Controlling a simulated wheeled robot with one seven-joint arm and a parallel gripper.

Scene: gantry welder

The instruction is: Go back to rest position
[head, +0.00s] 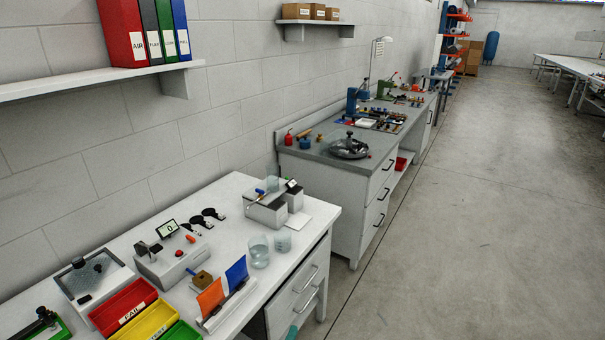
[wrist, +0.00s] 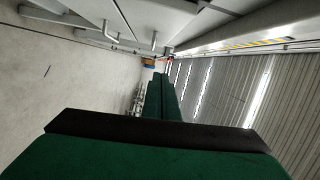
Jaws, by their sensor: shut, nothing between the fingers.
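My gripper (wrist: 160,78) shows in the wrist view as two dark green fingers side by side, reaching away from a black bar. The fingers are together and hold nothing. They point along the room, over no nearby object, and the view is turned on its side, with floor at left and ceiling at right. I cannot make out the gripper in the head view. A small teal shape shows at the bottom edge there, too cut off to identify.
A white bench (head: 323,213) at left holds red, yellow and green trays, beakers (head: 259,251) and instruments. A grey-topped workbench (head: 318,150) stands beyond it. Shelves with binders (head: 145,32) and boxes (head: 304,11) hang on the wall. The concrete floor (head: 480,220) at right is clear.

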